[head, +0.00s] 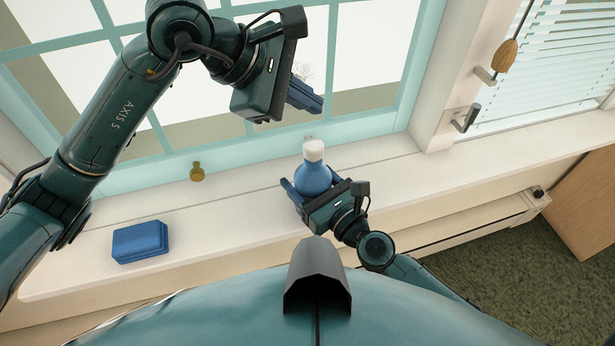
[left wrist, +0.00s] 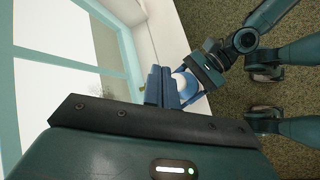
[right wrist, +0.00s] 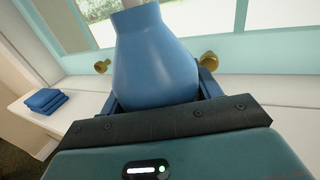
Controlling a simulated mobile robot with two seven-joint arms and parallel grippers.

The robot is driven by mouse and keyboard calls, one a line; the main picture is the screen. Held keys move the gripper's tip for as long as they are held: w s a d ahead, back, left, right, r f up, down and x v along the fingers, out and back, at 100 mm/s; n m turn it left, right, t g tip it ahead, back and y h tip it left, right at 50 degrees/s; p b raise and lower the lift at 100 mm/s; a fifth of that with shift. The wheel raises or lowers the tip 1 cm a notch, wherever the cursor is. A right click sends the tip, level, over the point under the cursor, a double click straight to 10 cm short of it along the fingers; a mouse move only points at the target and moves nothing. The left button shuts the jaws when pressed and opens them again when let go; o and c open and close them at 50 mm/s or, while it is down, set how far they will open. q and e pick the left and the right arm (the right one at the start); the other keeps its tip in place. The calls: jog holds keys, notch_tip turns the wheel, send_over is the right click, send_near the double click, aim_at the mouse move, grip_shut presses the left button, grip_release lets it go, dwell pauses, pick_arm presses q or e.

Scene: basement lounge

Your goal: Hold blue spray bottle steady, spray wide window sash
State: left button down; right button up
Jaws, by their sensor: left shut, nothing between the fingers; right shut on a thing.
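The blue spray bottle (head: 313,178) with a white top stands upright at the window sill. My right gripper (head: 312,192) is shut on its body. In the right wrist view the bottle (right wrist: 154,55) fills the space between the fingers, and its top is cut off. The wide window sash (head: 360,127) is teal with several panes, behind the sill. My left gripper (head: 308,97) is shut and empty, raised in front of the glass, above and apart from the bottle. In the left wrist view its closed fingers (left wrist: 160,87) partly cover the bottle (left wrist: 187,84).
A folded blue cloth (head: 140,242) lies on the white sill (head: 235,215) at the left. A brass knob (head: 197,172) is on the sash's lower edge, with two seen in the right wrist view (right wrist: 102,66). Blinds (head: 545,75) and a hanging wooden pull (head: 507,55) are at the right.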

aim_at(304, 152)
pick_arm(q)
jog(key=shift+f, duration=0.4)
notch_tip(304, 152, down, 7)
jog(key=shift+f, duration=0.1)
jog(key=shift+a+f, duration=0.1)
jog(key=shift+f, duration=0.8)
dwell(1.3)
jog(key=shift+a+f, duration=0.15)
jog(key=shift+f, duration=0.35)
jog(key=shift+r, duration=3.35)
jog(key=shift+r, duration=0.1)
